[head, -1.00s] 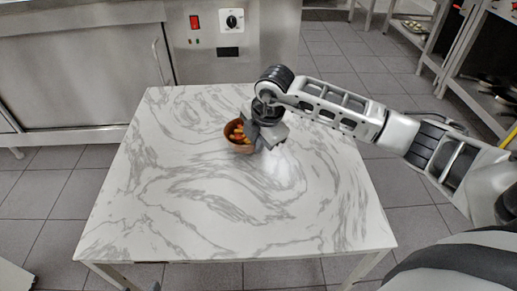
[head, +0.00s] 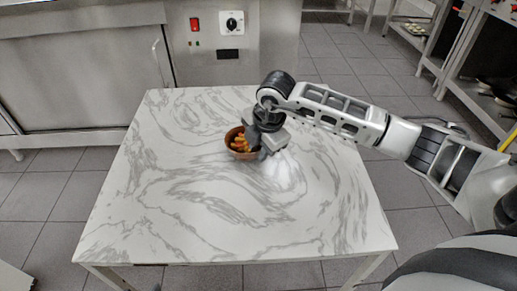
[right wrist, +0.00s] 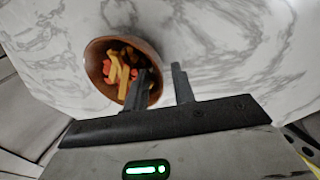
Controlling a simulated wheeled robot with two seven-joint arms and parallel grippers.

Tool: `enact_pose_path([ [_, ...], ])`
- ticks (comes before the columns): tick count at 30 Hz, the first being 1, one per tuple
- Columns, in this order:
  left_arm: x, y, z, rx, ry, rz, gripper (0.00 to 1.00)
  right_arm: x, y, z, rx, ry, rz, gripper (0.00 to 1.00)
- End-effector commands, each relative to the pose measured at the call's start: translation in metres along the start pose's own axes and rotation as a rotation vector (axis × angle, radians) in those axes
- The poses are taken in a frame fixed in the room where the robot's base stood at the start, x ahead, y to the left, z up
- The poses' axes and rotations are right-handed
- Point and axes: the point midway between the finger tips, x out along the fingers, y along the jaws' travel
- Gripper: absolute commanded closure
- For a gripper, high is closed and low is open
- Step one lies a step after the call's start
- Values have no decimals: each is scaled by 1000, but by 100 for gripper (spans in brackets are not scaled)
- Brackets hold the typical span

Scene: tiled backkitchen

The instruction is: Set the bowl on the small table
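The brown bowl (head: 229,149) with orange and yellow pieces in it appears to stand upright on the white marble-patterned small table (head: 190,215), a little behind its middle. It also shows in the right wrist view (right wrist: 96,62). My right gripper (head: 262,150) is at the bowl's right side. In the right wrist view its fingers (right wrist: 160,85) are apart, one over the inside of the bowl and one outside. The rim lies between them with visible gaps, so the gripper looks open. My left gripper is not in view.
The tabletop is otherwise bare, with free room around the bowl. A steel counter unit (head: 80,60) with a control knob stands behind the table. Steel shelves (head: 465,60) with pans stand at the right. Tiled floor (head: 345,55) lies between.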

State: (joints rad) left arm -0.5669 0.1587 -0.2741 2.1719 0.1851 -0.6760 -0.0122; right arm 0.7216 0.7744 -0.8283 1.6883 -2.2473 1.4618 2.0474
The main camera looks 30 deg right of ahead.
Motion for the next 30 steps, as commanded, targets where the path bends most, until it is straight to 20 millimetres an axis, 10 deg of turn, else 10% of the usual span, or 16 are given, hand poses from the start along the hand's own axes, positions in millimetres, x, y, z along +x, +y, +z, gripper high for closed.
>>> enact_pose_path([
  [15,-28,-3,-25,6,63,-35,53,-100,1,0,0,-2,3,74],
  [30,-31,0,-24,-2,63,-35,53,-109,0,0,0,-1,2,74],
])
